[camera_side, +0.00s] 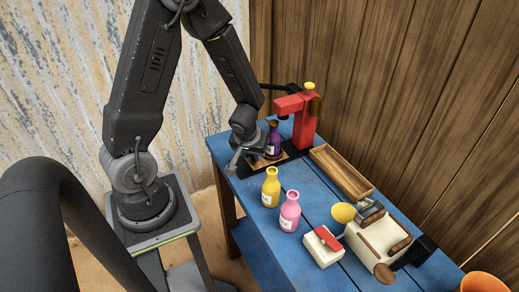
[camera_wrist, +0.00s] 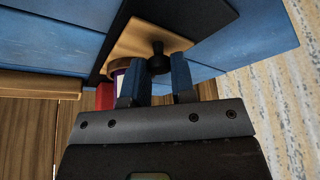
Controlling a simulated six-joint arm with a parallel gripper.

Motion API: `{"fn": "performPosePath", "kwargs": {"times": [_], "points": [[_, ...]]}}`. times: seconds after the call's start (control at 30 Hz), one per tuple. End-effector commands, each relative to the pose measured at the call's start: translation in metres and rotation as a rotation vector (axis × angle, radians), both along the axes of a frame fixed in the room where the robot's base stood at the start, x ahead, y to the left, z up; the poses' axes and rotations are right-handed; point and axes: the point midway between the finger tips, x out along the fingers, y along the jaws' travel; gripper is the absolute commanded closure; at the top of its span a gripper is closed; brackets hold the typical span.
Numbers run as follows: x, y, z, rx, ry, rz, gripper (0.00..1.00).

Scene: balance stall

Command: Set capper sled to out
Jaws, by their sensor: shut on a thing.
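The capper is a red press (camera_side: 309,119) with a yellow top, at the back of the blue bench. Its sled is a flat wooden board (camera_side: 279,162) on a black base, low in front of the press; it also shows in the wrist view (camera_wrist: 135,42). A black knob (camera_wrist: 158,60) stands on the sled. A purple bottle (camera_side: 275,139) stands at the sled, partly behind my gripper. My gripper (camera_side: 243,159) is at the sled's near-left end. In the wrist view its blue-grey fingers (camera_wrist: 156,76) are shut on the knob, one finger on each side.
A yellow bottle (camera_side: 270,190) and a pink bottle (camera_side: 289,213) stand just in front of the sled. An empty wooden tray (camera_side: 343,174) lies to the right. A red-and-cream box (camera_side: 323,247), a yellow bowl (camera_side: 343,212) and a cream machine (camera_side: 368,243) are farther right.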

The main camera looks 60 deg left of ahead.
Motion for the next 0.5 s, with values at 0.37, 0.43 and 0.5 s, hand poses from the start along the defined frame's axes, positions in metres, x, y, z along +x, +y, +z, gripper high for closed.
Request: {"fn": "performPosePath", "kwargs": {"times": [0.37,0.43,0.5], "points": [[-0.034,0.000,0.000,0.003,0.003,0.000,1.00],[-0.039,0.000,0.000,0.002,0.002,0.000,1.00],[-0.044,0.000,0.000,0.002,0.002,-0.001,1.00]]}}
